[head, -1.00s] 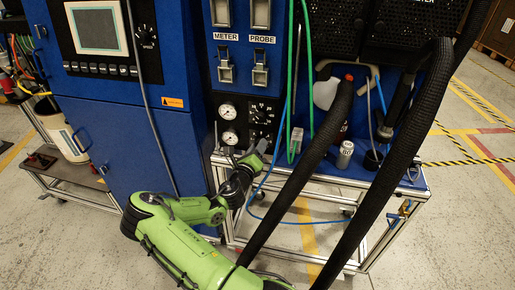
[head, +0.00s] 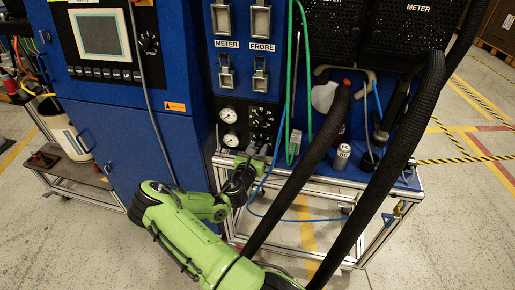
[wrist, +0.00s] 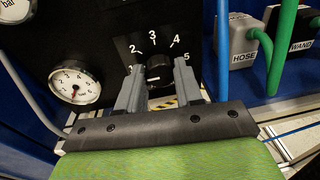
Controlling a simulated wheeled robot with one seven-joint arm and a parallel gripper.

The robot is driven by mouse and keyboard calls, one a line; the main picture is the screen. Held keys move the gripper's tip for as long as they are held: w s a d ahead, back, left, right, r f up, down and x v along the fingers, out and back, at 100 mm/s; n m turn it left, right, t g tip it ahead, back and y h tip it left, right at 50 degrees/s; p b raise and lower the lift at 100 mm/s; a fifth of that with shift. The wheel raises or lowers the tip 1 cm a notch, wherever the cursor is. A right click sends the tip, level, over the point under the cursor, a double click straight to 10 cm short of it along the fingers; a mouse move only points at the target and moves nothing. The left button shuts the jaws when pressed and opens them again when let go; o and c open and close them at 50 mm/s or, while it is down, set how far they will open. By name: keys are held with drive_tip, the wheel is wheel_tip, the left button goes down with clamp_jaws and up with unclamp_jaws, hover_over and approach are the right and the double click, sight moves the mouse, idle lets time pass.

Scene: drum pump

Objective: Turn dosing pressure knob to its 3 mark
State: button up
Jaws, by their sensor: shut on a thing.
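The dosing pressure knob (wrist: 159,72) is black and sits on a black panel under a white scale with 1, 2, 3, 4 and 5. The 3 is at the top of the scale. My gripper (wrist: 159,84) has one grey finger on each side of the knob and is shut on it. The knob's pointer is too dark to make out, so I cannot tell which mark it faces. In the head view my gripper (head: 257,152) is at the lower part of the gauge panel, and it and the wrist partly cover this area.
A pressure gauge (wrist: 74,81) is left of the knob. A grey HOSE block (wrist: 241,45) and a WAND block (wrist: 293,35) with green hoses are to the right. In the head view, thick black hoses (head: 303,175) hang right of my arm, above the metal frame.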

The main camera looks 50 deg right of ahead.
drive_tip(key=m, duration=0.4)
drive_tip(key=shift+s+b, duration=0.1)
drive_tip(key=shift+b, duration=0.2)
drive_tip(key=m+b, duration=0.2)
drive_tip(key=m, duration=0.2)
drive_tip(key=shift+f+t+y, duration=0.1)
drive_tip(key=shift+t+y, duration=0.3)
drive_tip(key=m+t+b, duration=0.1)
drive_tip(key=m+b, duration=0.3)
drive_tip(key=shift+s, duration=0.1)
drive_tip(key=m+b, duration=0.3)
drive_tip(key=b, duration=0.1)
drive_tip(key=shift+m+t, duration=0.3)
drive_tip(key=shift+m, duration=0.1)
drive_tip(key=o, duration=1)
